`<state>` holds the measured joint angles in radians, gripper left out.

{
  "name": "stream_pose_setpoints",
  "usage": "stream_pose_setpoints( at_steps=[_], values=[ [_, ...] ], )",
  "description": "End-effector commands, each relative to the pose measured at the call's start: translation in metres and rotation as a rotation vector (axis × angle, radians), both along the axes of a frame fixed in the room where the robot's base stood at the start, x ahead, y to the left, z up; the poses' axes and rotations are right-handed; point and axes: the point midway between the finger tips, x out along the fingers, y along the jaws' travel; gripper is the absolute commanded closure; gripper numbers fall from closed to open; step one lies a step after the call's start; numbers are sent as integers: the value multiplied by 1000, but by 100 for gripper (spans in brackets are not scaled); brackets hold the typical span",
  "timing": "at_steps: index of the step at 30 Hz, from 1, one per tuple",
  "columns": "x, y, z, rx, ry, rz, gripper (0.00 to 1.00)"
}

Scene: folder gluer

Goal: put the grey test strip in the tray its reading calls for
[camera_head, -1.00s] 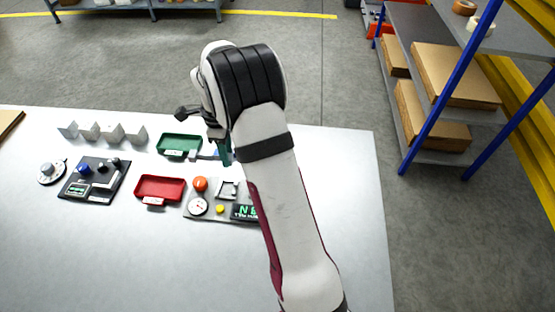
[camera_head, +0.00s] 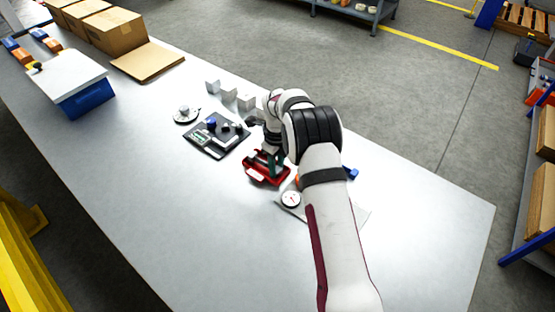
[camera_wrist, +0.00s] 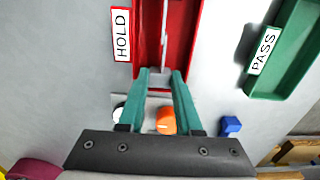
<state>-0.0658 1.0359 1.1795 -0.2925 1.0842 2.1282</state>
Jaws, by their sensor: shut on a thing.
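My gripper (camera_wrist: 161,75) has teal fingers closed on the grey test strip (camera_wrist: 160,78), which shows as a thin pale piece between the fingertips. In the wrist view the fingertips are at the near end of the red tray (camera_wrist: 191,38), labelled HOLD. In the head view my gripper (camera_head: 269,160) is over the red tray (camera_head: 260,180); I cannot tell whether the strip touches its floor. The green tray (camera_wrist: 293,50), labelled PASS, is to the right in the wrist view. The tester's display is hidden behind my arm, so no reading shows.
A dark instrument board (camera_head: 215,137) and grey angled pieces (camera_head: 229,91) stand nearby.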

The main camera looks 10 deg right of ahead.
Motion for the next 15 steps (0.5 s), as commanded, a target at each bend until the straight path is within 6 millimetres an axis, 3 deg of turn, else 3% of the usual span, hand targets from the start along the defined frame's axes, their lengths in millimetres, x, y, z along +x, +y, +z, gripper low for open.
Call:
stream_pose_setpoints(
  at_steps=[10,11,15],
  values=[
    [0,0,-4,0,-1,0,100],
    [0,0,-4,0,-1,0,61],
    [0,0,-3,1,-1,0,36]
  ],
)
